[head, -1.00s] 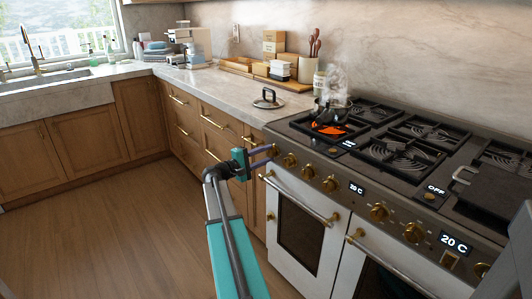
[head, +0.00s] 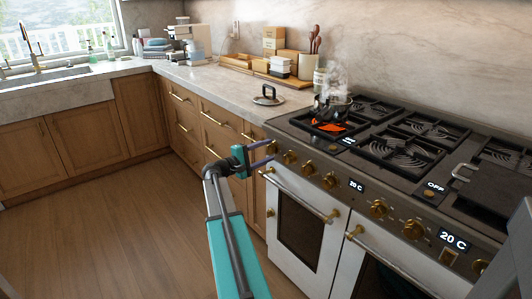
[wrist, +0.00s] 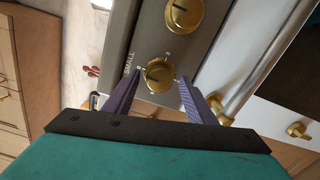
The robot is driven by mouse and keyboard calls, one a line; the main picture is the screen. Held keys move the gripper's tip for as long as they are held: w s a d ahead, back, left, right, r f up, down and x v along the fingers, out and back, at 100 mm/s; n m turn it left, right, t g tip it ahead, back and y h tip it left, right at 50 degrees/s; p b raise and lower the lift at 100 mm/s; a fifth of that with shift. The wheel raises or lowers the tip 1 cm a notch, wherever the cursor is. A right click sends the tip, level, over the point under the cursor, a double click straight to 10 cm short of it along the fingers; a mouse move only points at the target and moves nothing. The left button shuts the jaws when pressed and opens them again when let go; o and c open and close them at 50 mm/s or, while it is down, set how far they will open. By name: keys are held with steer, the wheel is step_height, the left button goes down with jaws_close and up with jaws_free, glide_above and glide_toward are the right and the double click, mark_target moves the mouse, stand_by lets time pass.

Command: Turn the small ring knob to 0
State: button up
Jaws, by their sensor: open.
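The small ring knob (wrist: 160,76) is a brass knob on the stove's front panel, with the word SMALL beside it in the wrist view. It has a dark pointer line and small marks around it; I cannot read the marked value. My gripper (wrist: 159,81) is open, with its two purple fingers on either side of this knob. I cannot tell if they touch it. In the head view my gripper (head: 272,152) is at the left end of the knob row, by the leftmost knob (head: 272,147).
Another brass knob (wrist: 184,14) sits close above in the wrist view. An oven door handle (head: 300,195) runs below the panel. A steaming pot (head: 333,108) stands on the hob near an orange glowing burner (head: 328,126). A lid (head: 267,97) lies on the counter. The floor at left is clear.

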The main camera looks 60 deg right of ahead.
steer(key=v, duration=1.3)
steer(key=shift+a, duration=0.4)
steer(key=shift+w, duration=0.1)
